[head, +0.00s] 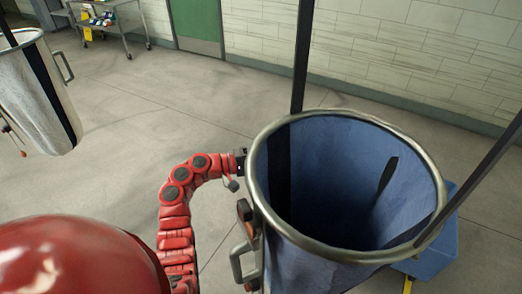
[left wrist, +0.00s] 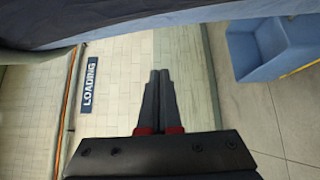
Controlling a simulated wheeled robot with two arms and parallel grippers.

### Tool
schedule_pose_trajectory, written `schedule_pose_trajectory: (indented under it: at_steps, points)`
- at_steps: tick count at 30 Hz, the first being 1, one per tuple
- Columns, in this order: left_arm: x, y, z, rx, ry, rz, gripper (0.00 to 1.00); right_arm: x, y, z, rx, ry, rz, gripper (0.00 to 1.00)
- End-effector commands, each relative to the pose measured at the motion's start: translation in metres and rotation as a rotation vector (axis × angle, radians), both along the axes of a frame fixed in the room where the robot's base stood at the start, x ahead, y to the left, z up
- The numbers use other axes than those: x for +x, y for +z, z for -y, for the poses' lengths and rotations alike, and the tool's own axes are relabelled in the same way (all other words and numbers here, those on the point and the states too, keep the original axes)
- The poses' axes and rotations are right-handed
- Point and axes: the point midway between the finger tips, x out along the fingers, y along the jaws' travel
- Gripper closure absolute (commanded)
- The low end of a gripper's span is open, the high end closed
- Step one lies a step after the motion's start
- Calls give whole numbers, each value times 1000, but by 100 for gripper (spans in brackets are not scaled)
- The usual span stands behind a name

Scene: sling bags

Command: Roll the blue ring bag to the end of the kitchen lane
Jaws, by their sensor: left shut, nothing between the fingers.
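The blue ring bag (head: 340,190) hangs at the right of the head view, a blue fabric bag with a round metal ring at its top and dark straps. I look down into its open mouth and see nothing lying inside. My red left arm curves up to the left side of the ring, and its fingers are hidden behind the bag there. In the left wrist view my left gripper (left wrist: 160,80) is shut and empty, with dark blue fabric (left wrist: 110,22) across the top. I cannot tell whether the gripper touches the bag. My right gripper is not in view.
A pale ring bag (head: 35,95) hangs at the far left. A cart with small items (head: 105,20) stands by the back wall near a green door (head: 198,22). A blue bin (head: 432,262) sits beyond the blue bag. A LOADING sign (left wrist: 89,85) is on the wall. Open floor lies left.

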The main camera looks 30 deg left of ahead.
Motion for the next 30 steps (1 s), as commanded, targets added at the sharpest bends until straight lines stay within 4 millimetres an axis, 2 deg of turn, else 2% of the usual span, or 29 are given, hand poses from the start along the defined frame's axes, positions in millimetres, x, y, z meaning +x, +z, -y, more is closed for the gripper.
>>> schedule_pose_trajectory:
  at_steps: [1, 6, 30]
  points:
    - [-5, 3, 6, -1, -2, -2, 100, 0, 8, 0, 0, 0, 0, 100]
    - [-13, 3, 18, 1, -3, 1, 100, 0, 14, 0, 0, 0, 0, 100]
    - [-23, 2, 31, -1, -2, 1, 100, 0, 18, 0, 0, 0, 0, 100]
